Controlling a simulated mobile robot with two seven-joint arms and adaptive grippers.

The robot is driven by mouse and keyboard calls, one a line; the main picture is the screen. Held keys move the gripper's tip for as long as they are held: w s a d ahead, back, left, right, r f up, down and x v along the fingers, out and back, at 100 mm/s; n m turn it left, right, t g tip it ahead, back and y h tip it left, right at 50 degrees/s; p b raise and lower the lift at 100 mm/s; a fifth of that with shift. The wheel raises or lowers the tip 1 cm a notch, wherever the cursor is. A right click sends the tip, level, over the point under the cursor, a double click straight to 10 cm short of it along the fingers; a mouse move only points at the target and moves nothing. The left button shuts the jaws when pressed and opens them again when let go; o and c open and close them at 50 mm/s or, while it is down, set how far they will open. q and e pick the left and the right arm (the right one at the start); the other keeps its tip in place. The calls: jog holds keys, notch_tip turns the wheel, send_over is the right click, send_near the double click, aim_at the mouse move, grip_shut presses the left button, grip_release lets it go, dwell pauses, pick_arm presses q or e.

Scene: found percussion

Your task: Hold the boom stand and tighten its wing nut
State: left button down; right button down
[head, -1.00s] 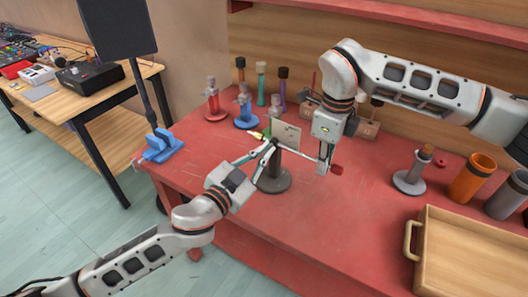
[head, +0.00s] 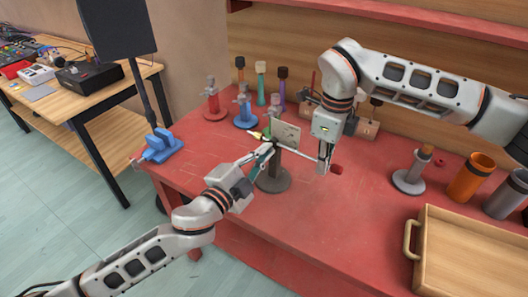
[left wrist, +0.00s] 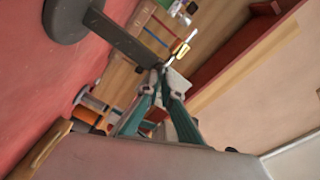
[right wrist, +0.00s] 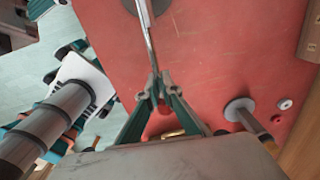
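The boom stand stands upright on the red table, with a round dark base (head: 273,182) and a dark post (head: 275,166). Its thin pale boom rod (head: 301,156) crosses the top of the post, with a yellow tip (head: 256,135) at left and a red end (head: 337,169) at right. My left gripper (left wrist: 158,73) is shut on the upper post, just below the rod. My right gripper (right wrist: 158,85) is shut on the boom rod near its red end. I cannot make out the wing nut; the joint at the post top is small and partly hidden by the left fingers.
Red and blue stands (head: 245,115) and several coloured upright pieces stand behind at left. A grey stand (head: 409,180), an orange cup (head: 471,178) and a wooden tray (head: 470,245) are at right. A blue clamp (head: 160,146) sits on the table's left corner. The front middle is clear.

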pick_arm(q)
jog(key=shift+f+m, duration=0.1)
jog(key=shift+m, duration=2.1)
pick_arm(e)
jog(key=shift+s, duration=0.1)
pick_arm(q)
jog(key=c, duration=2.2)
grip_release()
jog(key=shift+c, duration=0.2)
jog(key=shift+s, duration=0.15)
jog(key=v, duration=1.1)
jog(key=shift+s+a, duration=0.25)
jog(key=shift+s, duration=0.1)
